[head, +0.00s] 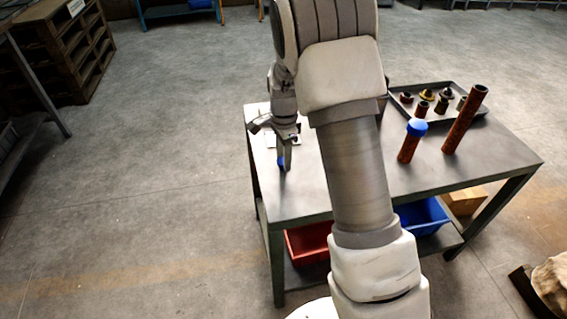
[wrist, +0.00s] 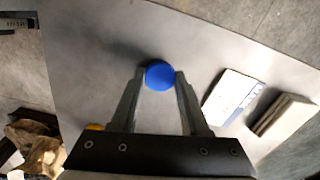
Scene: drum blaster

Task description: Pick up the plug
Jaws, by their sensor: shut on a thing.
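A round blue plug (wrist: 160,75) sits between the two fingertips of my gripper (wrist: 160,84) in the wrist view, with a finger against each side. In the head view my gripper (head: 285,160) points down over the left end of the grey table (head: 466,174). Only a sliver of the blue plug (head: 281,162) shows there beside the fingers. My gripper is shut on the plug. I cannot tell whether the plug touches the tabletop.
A blue-capped rusty pipe (head: 410,145) and a taller rusty pipe (head: 465,120) stand on the right. Behind them a tray (head: 404,88) holds several small parts. A white booklet (wrist: 233,97) and a pale block (wrist: 284,117) lie right of my gripper in the wrist view.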

